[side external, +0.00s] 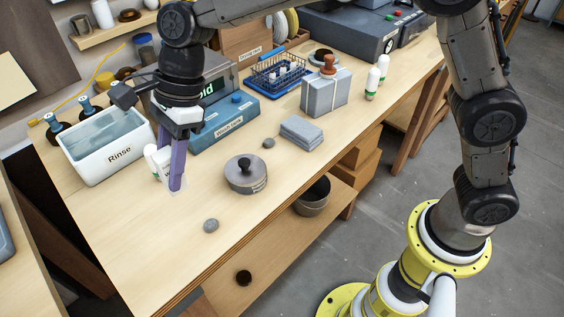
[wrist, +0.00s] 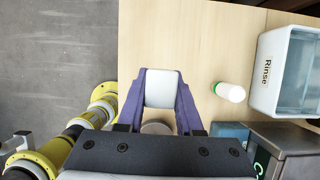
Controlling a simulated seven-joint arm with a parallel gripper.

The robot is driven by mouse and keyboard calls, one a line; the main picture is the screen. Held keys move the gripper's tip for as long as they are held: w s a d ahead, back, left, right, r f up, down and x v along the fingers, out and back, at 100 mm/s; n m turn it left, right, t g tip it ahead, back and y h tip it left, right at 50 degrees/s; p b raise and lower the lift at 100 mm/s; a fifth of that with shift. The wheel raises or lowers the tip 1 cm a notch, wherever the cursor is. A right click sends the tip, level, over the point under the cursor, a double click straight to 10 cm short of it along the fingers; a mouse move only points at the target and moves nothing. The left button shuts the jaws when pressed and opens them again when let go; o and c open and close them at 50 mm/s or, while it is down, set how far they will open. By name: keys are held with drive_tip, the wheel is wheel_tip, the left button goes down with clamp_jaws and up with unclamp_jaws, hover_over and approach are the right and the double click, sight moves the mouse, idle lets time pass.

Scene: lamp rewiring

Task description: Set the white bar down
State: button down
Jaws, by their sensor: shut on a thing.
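My gripper (wrist: 163,82) is shut on the white bar (wrist: 162,89), which sits between its two purple fingers in the wrist view. In the side view my gripper (side external: 176,186) points straight down with its fingertips low over the front left of the bench. The bar is mostly hidden behind the fingers there. I cannot tell whether it touches the bench top. A white bottle with a green cap (wrist: 229,91) is beside the gripper, apart from it, on the side of the Rinse tub.
The white Rinse tub (side external: 108,155) stands behind and left of the gripper. A round grey tin (side external: 246,180) and a grey stone (side external: 211,226) lie to the right and front. A blue box (side external: 224,125) is behind. The wooden bench top (side external: 130,235) is clear at the front left.

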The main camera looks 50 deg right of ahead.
drive_tip(key=s+d+r, duration=0.1)
drive_tip(key=s+d, duration=0.8)
drive_tip(key=d, duration=0.5)
drive_tip(key=s+d+r, duration=0.1)
drive_tip(key=s+d, duration=0.7)
drive_tip(key=d, duration=0.6)
drive_tip(key=w+a+f, duration=0.1)
drive_tip(key=w+f, duration=0.2)
drive_tip(key=w, duration=0.1)
drive_tip(key=w+a+f, duration=0.1)
drive_tip(key=w+f, duration=0.2)
drive_tip(key=w, duration=0.2)
drive_tip(key=w+a+f, duration=0.1)
drive_tip(key=w+f, duration=0.2)
drive_tip(key=w, duration=0.1)
drive_tip(key=shift+w+a+f, duration=0.15)
drive_tip(key=shift+f, duration=0.25)
drive_tip(key=shift+w+f, duration=0.1)
drive_tip(key=shift+f, duration=1.55)
drive_tip(key=shift+f, duration=0.15)
drive_tip(key=c, duration=0.6)
unclamp_jaws()
drive_tip(key=shift+o, duration=0.2)
